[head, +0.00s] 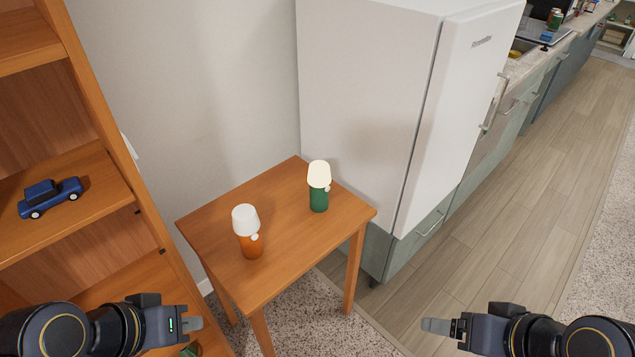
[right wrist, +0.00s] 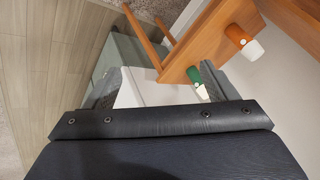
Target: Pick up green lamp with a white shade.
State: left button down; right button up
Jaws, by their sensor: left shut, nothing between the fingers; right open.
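The green lamp with a white shade (head: 319,187) stands upright on a small wooden table (head: 285,215), near its back right part. An orange lamp with a white shade (head: 247,231) stands to its left and nearer to me. In the right wrist view the green lamp (right wrist: 195,79) and the orange lamp (right wrist: 242,40) show on the table, turned in the picture. My left gripper (head: 192,324) is shut and empty at the lower left, in front of the shelf. My right gripper (head: 435,325) is open at the lower right, over the floor, apart from the table and lamps.
A white fridge (head: 365,95) stands right behind the table, with a green-grey counter (head: 520,100) beyond it. A wooden shelf (head: 110,165) at the left holds a blue toy car (head: 50,197). The floor (head: 500,210) at the right is clear.

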aim_at(319, 177)
jog(key=i+l+u, duration=0.2)
jog(key=i+l, duration=0.3)
jog(key=i+l+u, duration=0.2)
jog(key=i+l, duration=0.25)
jog(key=l, duration=0.25)
jog(key=u, duration=1.55)
